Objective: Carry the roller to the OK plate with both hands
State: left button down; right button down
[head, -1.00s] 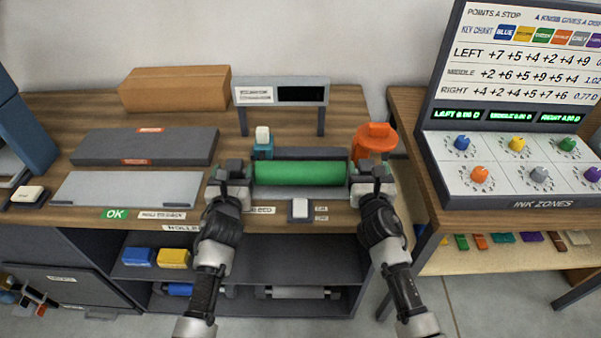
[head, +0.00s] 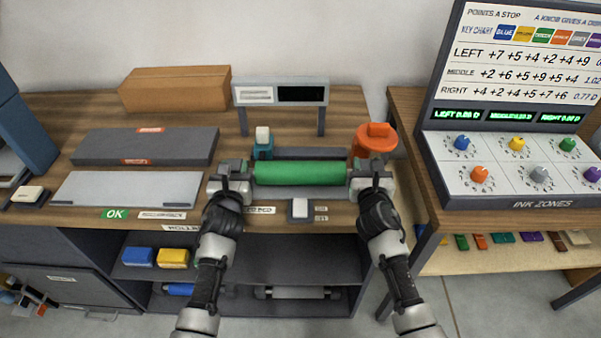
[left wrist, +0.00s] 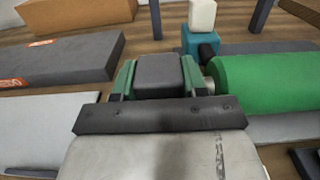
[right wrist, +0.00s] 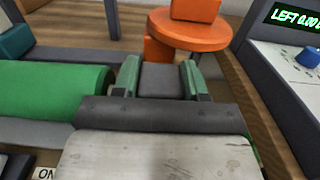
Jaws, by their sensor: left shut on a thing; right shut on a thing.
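The green roller (head: 300,173) lies level across the grey bed stand (head: 310,192) at the middle of the wooden bench. My left gripper (head: 231,168) is shut on its left end, and my right gripper (head: 370,168) is shut on its right end. The roller's green body shows beside the left jaws in the left wrist view (left wrist: 270,82) and beside the right jaws in the right wrist view (right wrist: 50,90). I cannot tell whether it touches the stand. The light grey OK plate (head: 128,188) lies flat and empty to the left, with a green OK label (head: 115,214) in front.
A dark grey plate (head: 145,147) with red labels lies behind the OK plate. A teal and white item (head: 263,145) and a display on legs (head: 281,91) stand behind the roller. An orange knobbed item (head: 374,138) is close behind my right gripper. A white button (head: 299,208) sits in front.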

pick_arm(q)
jog(key=shift+w+r, duration=0.1)
jog(key=shift+r, duration=0.15)
pick_arm(e)
jog(key=shift+w+r, duration=0.1)
jog(key=shift+r, duration=0.1)
